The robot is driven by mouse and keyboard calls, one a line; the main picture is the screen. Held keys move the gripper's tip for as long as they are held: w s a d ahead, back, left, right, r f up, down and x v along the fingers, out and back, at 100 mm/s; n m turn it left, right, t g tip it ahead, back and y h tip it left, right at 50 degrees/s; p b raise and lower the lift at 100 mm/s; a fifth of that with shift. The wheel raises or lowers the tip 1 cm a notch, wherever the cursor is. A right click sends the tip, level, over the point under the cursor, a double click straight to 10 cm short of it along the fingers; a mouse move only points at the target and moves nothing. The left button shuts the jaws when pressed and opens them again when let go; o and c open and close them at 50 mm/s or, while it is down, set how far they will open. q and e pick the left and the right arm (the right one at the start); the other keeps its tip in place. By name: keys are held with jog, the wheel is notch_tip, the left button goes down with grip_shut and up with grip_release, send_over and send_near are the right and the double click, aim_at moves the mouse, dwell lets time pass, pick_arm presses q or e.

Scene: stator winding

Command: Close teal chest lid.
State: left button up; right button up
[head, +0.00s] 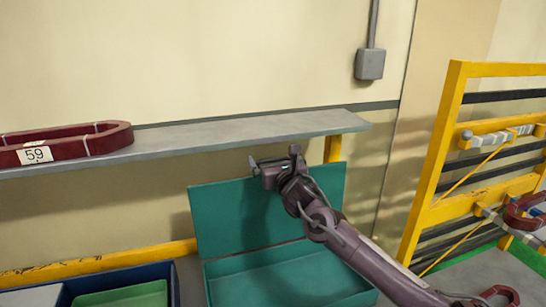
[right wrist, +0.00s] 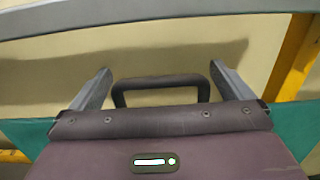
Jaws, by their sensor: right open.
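The teal chest (head: 290,281) stands low in the middle of the head view, with its lid (head: 232,220) raised upright at the back. My right gripper (head: 277,163) is open at the lid's top edge. I cannot tell whether it touches the lid. In the right wrist view its two grey fingers stand apart, with a dark handle-shaped bar (right wrist: 160,80) between them; whether this bar belongs to the lid is unclear. Teal lid parts (right wrist: 288,128) show on both sides of the gripper. My right arm hides part of the lid and the chest's right side. My left gripper is not in view.
A grey shelf (head: 215,136) runs above and behind the lid and holds a dark red coil (head: 112,140) labelled 59. A blue bin (head: 165,272) with a green tray (head: 125,295) sits left of the chest. A yellow rack (head: 437,165) stands at right.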

jog(key=shift+w+a, duration=0.1)
jog(key=shift+w, duration=0.1)
jog(key=c, duration=1)
jog(key=shift+s+f+b, duration=0.25)
jog(key=shift+s+b, duration=0.05)
jog(key=shift+b, duration=0.2)
jog(key=shift+c, duration=0.3)
jog(key=s+d+f+t+y+b, duration=0.1)
jog(key=s+d+t+b, duration=0.1)
jog(key=s+b, duration=0.4)
jog(key=s+d+f+t+y+b, duration=0.1)
jog(key=s+d+f+t+b, duration=0.1)
jog(key=s+b, duration=0.5)
jog(key=d+t+b, duration=0.1)
jog(key=b, duration=0.5)
jog(key=shift+s+d+f, duration=0.15)
jog(key=shift+s+d, duration=0.05)
jog(key=shift+d, duration=0.15)
jog(key=shift+s+d+f+b, duration=0.2)
jog(key=shift+s+d+b, duration=0.05)
jog(key=shift+s+b, duration=0.3)
jog(key=shift+s+f, duration=0.1)
jog(key=shift+s, duration=0.1)
jog(key=shift+s+d+b, duration=0.15)
jog(key=shift+s+b, duration=0.05)
jog(key=shift+b, duration=0.1)
